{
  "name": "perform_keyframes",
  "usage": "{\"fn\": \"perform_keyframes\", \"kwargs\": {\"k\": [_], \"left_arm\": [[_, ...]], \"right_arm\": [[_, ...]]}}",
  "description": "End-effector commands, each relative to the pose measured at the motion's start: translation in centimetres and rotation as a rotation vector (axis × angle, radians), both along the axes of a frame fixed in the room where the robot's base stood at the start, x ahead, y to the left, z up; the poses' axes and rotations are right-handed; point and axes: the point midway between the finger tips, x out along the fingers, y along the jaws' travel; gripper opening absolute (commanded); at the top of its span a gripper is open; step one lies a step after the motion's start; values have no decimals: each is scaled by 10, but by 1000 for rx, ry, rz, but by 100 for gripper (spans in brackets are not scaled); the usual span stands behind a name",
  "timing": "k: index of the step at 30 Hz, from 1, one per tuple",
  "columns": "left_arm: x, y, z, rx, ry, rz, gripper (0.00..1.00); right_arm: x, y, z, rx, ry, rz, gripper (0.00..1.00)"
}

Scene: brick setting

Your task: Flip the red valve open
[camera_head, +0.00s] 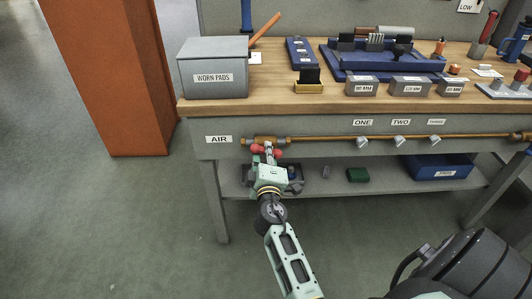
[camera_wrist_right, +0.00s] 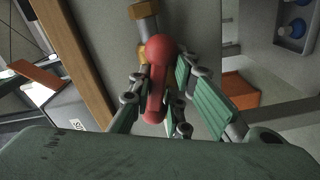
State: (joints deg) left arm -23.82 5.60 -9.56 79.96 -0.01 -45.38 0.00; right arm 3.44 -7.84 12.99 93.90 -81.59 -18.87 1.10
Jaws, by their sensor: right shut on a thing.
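The red valve handle (camera_head: 258,149) sits on the brass pipe (camera_head: 320,138) along the front of the workbench, just right of the AIR label (camera_head: 219,139). My right gripper (camera_head: 269,158) reaches up to it from below. In the right wrist view, the red handle (camera_wrist_right: 157,85) has a round knob at the top and lies between the two fingers of my right gripper (camera_wrist_right: 155,100), which is shut on it. Part of the brass fitting (camera_wrist_right: 144,12) shows behind the handle. The fingers hide some of the handle's sides. My left gripper is not in view.
The pipe runs right past taps labelled ONE, TWO and THREE (camera_head: 362,143). A WORN PADS box (camera_head: 214,68) and blue fixtures stand on the bench. A lower shelf (camera_head: 340,184) holds a blue bin (camera_head: 440,167). An orange pillar (camera_head: 115,75) stands left; floor is clear.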

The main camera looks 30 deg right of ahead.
Motion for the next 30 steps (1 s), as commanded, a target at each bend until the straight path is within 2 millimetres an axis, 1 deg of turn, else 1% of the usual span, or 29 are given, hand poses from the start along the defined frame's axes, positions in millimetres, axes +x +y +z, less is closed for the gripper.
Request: {"fn": "perform_keyframes", "kwargs": {"k": [1,8,12,21,30], "left_arm": [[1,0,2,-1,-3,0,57],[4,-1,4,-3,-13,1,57],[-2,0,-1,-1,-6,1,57],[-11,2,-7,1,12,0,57],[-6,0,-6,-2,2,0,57]], "right_arm": [[1,-3,6,-38,11,-2,0],[1,-3,7,-173,91,-3,0],[1,-3,8,-234,128,-4,0],[1,-3,9,-297,164,-4,0],[2,-3,10,-304,167,-4,0]]}}
